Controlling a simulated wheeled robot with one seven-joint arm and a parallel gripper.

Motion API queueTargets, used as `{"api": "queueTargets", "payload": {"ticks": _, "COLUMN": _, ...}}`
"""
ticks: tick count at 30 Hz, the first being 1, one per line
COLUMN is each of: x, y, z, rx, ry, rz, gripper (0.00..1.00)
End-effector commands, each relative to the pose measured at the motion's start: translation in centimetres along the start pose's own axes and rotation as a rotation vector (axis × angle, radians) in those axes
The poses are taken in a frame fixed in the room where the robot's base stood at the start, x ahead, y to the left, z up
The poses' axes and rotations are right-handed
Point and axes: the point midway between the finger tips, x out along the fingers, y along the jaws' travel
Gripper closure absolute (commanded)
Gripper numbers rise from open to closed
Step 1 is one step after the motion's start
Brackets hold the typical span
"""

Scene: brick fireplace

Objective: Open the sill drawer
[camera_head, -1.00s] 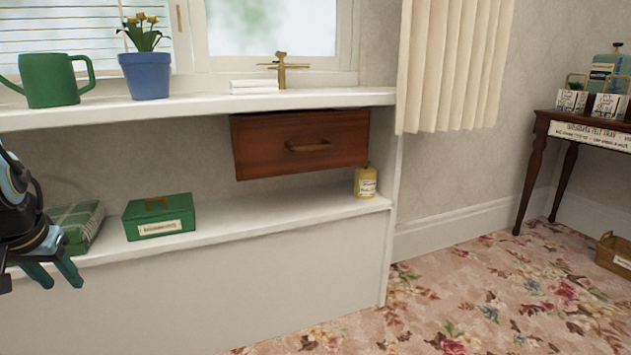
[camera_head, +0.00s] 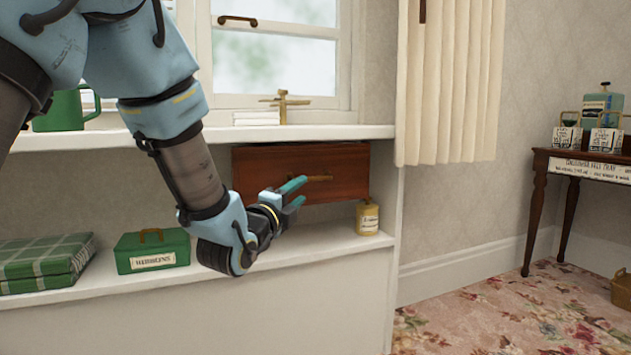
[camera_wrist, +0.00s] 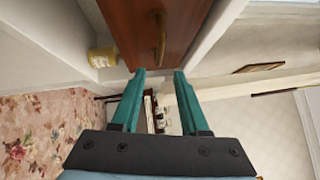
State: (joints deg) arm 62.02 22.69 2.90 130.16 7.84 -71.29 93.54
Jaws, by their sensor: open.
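The sill drawer (camera_head: 345,160) is a reddish-brown wooden box front under the white window sill. It looks shut, and my arm hides part of its left side. Its brass bar handle (camera_head: 320,178) is partly behind my fingertips; the handle shows whole in the wrist view (camera_wrist: 160,38). My gripper (camera_head: 298,191) is in front of the drawer, close to the handle. Its teal fingers are open and empty. In the wrist view the gripper (camera_wrist: 160,74) points at the drawer, with the handle just beyond the fingertips and not between them.
A yellow tin (camera_head: 367,218) stands on the lower shelf just right of and below the drawer. A green box (camera_head: 152,250) and a plaid box (camera_head: 45,262) are on the shelf at left. A brass tap-like piece (camera_head: 283,105) stands on the sill above.

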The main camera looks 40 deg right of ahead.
Motion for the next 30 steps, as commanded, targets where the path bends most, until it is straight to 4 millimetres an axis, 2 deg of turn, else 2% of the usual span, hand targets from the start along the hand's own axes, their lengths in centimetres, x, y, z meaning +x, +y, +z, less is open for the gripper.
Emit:
{"api": "queueTargets", "payload": {"ticks": 9, "x": 5.8, "y": 0.3, "z": 0.1, "rx": -0.003, "ry": -0.002, "rz": 0.000, "gripper": 0.55}}
{"api": "queueTargets", "payload": {"ticks": 15, "x": 8.5, "y": 0.3, "z": 0.1, "rx": -0.004, "ry": -0.002, "rz": 0.001, "gripper": 0.55}}
{"api": "queueTargets", "payload": {"ticks": 21, "x": 9.6, "y": 0.1, "z": 0.1, "rx": -0.004, "ry": -0.003, "rz": 0.001, "gripper": 0.55}}
{"api": "queueTargets", "payload": {"ticks": 28, "x": 9.7, "y": 0.1, "z": 0.1, "rx": -0.004, "ry": -0.003, "rz": 0.003, "gripper": 0.55}}
{"api": "queueTargets", "payload": {"ticks": 30, "x": 9.7, "y": 0.1, "z": 0.1, "rx": -0.004, "ry": -0.002, "rz": 0.003, "gripper": 0.61}}
